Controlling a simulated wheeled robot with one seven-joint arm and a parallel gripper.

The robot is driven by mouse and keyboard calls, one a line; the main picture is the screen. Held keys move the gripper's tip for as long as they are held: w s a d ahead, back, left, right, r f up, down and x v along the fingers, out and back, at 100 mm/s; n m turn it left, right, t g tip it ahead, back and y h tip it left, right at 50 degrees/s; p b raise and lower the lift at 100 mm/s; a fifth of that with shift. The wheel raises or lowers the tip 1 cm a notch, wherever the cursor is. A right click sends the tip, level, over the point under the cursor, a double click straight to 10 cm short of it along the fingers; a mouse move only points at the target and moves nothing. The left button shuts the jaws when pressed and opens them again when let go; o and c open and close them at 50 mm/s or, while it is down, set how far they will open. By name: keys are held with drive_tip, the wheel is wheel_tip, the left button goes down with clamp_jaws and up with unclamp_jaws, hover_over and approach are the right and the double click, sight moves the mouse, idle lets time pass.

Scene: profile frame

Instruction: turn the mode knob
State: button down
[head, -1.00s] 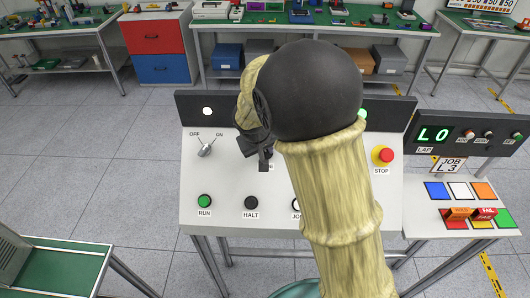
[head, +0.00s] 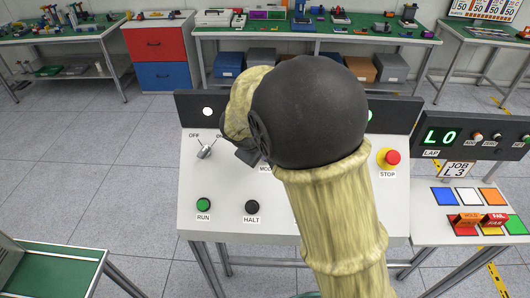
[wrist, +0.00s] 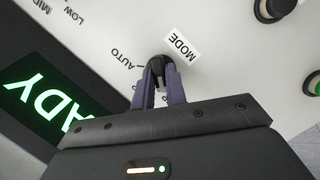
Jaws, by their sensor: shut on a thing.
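In the wrist view a black mode knob (wrist: 158,66) sits on the white panel beside its MODE label (wrist: 180,43). My gripper (wrist: 160,75) has both fingers closed around the knob's sides. In the head view my arm hides the knob; only part of my gripper (head: 245,155) and the edge of the MODE label (head: 265,169) show on the sloped panel (head: 225,185).
The panel also carries an OFF/ON switch (head: 205,150), a green RUN button (head: 204,204), a black HALT button (head: 252,207) and a red STOP button (head: 391,157). A lit READY display (wrist: 40,95) is near the knob. A side table with coloured squares (head: 443,197) stands right.

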drive_tip(key=c, duration=1.4)
unclamp_jaws()
drive_tip(key=shift+c, duration=0.2)
drive_tip(key=shift+r, duration=0.1)
drive_tip(key=b+v, duration=0.1)
drive_tip(key=v, duration=1.6)
drive_tip(key=shift+s+r, duration=0.1)
drive_tip(key=shift+r, duration=0.05)
drive_tip(key=s+d+f+m+g+y, duration=0.1)
drive_tip(key=s+d+f+m, duration=0.4)
drive_tip(key=d+f, duration=0.4)
drive_tip(key=s+d+f+m+g+y, duration=0.2)
drive_tip(key=s+d+f+m, duration=0.2)
drive_tip(key=d+f, duration=0.6)
drive_tip(key=shift+s+d+m, duration=0.4)
drive_tip(key=shift+s+d, duration=0.25)
